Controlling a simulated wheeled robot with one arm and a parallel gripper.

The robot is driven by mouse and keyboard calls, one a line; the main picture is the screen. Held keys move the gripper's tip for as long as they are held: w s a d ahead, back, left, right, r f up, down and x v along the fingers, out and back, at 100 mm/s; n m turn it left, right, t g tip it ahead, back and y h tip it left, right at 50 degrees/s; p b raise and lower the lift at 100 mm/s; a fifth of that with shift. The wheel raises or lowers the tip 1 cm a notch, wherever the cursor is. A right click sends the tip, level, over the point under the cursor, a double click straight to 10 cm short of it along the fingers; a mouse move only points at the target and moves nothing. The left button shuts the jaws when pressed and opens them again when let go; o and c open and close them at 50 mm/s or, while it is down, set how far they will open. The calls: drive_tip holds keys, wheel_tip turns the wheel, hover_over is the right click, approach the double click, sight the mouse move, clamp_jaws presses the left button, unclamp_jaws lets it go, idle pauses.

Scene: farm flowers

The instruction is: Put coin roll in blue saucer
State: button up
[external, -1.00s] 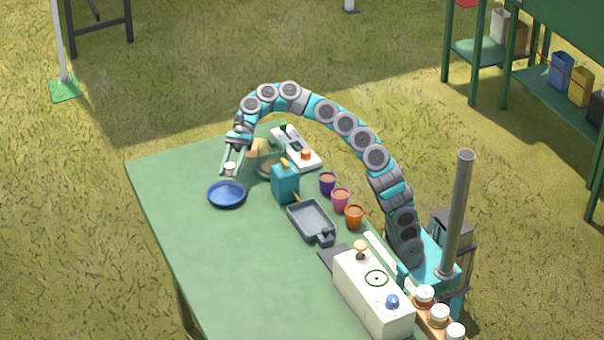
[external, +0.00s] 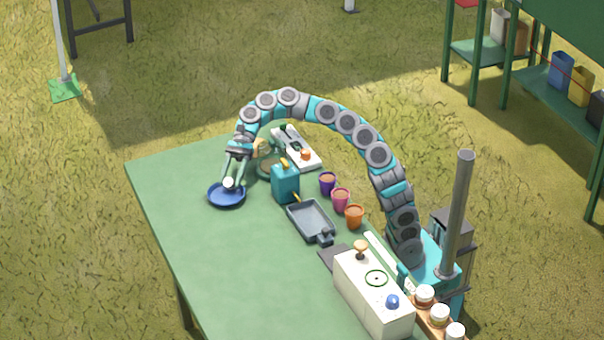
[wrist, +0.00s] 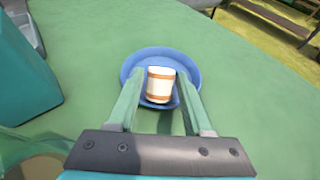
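The coin roll (external: 228,183), white with brown bands, is at the blue saucer (external: 214,200) near the table's far left part. In the wrist view the coin roll (wrist: 161,86) appears over the inside of the saucer (wrist: 133,66), between my fingertips. My gripper (external: 233,177) is right above the saucer, pointing down.
A teal canister (external: 286,184) stands right of the saucer, with a grey pan (external: 311,220) in front of it. Purple (external: 328,183), pink (external: 341,199) and orange (external: 354,215) cups line the right edge. The green table left and front of the saucer is clear.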

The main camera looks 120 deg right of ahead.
drive_tip(key=o, duration=0.3)
drive_tip(key=shift+r+b, duration=0.45)
drive_tip(key=shift+r, duration=0.05)
drive_tip(key=p+v, duration=0.2)
drive_tip(key=v, duration=0.8)
drive_tip(key=shift+d+r, duration=0.15)
drive_tip(key=shift+r, duration=0.15)
drive_tip(key=shift+v, duration=0.8)
drive_tip(key=shift+s, duration=0.1)
